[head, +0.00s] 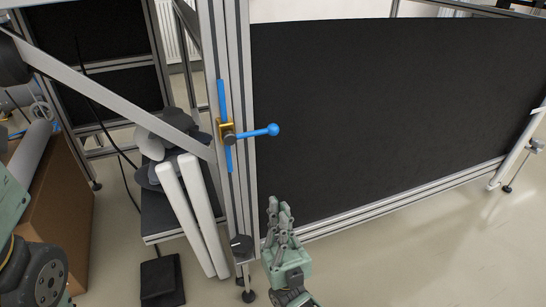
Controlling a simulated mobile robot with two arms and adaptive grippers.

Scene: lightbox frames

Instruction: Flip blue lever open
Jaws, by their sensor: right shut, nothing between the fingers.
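The blue lever (258,132) is mounted on an aluminium frame post (237,60). Its arm points right, nearly level, and ends in a round blue knob. A brass-coloured bracket (222,128) with a dark pivot holds it, and a blue vertical strip (222,98) runs above and below the pivot. My right gripper (277,203) is below the lever, in front of the lower part of the black panel. Its fingers point up, are shut and empty, and are clear of the knob. My left gripper is not in view; only part of my left arm shows at the left edge.
A large black panel (390,110) fills the frame right of the post. White tubes (190,215) and grey padded parts stand left of the post. A cardboard box (60,205) is at the far left. The floor (430,255) at the lower right is clear.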

